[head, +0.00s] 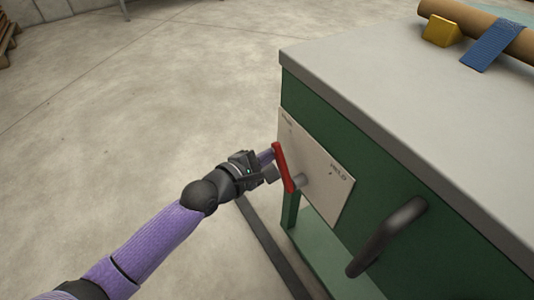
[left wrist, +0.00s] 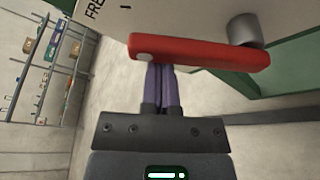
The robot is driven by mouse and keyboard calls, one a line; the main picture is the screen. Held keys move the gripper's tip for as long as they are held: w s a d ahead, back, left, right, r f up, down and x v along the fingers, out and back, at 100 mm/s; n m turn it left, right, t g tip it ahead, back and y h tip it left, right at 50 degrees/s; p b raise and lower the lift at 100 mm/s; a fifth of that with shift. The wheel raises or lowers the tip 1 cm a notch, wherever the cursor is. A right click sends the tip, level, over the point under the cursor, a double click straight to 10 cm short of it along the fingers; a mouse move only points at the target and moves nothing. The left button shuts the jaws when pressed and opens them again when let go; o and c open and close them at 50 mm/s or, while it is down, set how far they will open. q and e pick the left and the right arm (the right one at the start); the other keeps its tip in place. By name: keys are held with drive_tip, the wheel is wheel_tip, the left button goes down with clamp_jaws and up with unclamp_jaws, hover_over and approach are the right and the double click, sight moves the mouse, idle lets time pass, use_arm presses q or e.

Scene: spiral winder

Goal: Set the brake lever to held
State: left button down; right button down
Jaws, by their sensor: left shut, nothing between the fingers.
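The red brake lever (head: 283,167) is on a white label plate (head: 318,172) on the green side of the machine. In the head view it leans up and to the left from its grey pivot, away from the HELD mark at the plate's right. In the left wrist view the lever (left wrist: 200,52) lies across the picture, its free end near the letters "FRE". My left gripper (head: 268,156) is shut and empty, its purple fingertips (left wrist: 160,72) at the lever's free end. They appear to touch or nearly touch it. My right gripper is not in view.
A dark handle (head: 388,235) sticks out from the green side, right of the plate. The grey worktop (head: 400,70) overhangs above, with a brown tube (head: 480,28), a yellow block (head: 441,30) and a blue strap (head: 491,47). The floor at left is clear.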

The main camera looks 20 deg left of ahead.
sight(279, 162)
use_arm(q)
drive_tip(key=shift+s+d+r+m+p, duration=0.1)
drive_tip(key=shift+r+m+p, duration=0.1)
drive_tip(key=shift+m+p, duration=0.15)
drive_tip(key=shift+s+d+r+m+t, duration=0.1)
drive_tip(key=shift+d+r+m+t, duration=0.05)
drive_tip(key=shift+m+t, duration=0.15)
drive_tip(key=shift+s+d+r+m+p, duration=0.3)
drive_tip(key=shift+r+m+p, duration=0.2)
drive_tip(key=shift+p, duration=0.4)
drive_tip(key=m, duration=0.1)
drive_tip(key=s+d+m+t+p, duration=0.1)
drive_tip(key=d+r+m+t, duration=0.1)
drive_tip(key=m, duration=0.1)
drive_tip(key=shift+s+d+p, duration=0.1)
drive_tip(key=shift+s+p, duration=0.2)
drive_tip(key=m, duration=0.1)
drive_tip(key=s+d+m, duration=0.1)
drive_tip(key=m, duration=0.1)
drive_tip(key=shift+d+t, duration=0.15)
drive_tip(key=shift+t, duration=0.25)
drive_tip(key=shift+s+d+f+m+t+h, duration=0.15)
drive_tip(key=shift+s+d+m+h, duration=0.15)
drive_tip(key=shift+m, duration=0.5)
drive_tip(key=shift+s+d+f+m+t+h, duration=0.1)
drive_tip(key=shift+s+d+m+t+h, duration=0.15)
drive_tip(key=shift+d+m, duration=0.35)
drive_tip(key=shift+s+d+f+m+t+h, duration=0.1)
drive_tip(key=shift+s+d+m+h, duration=0.15)
drive_tip(key=shift+m, duration=0.7)
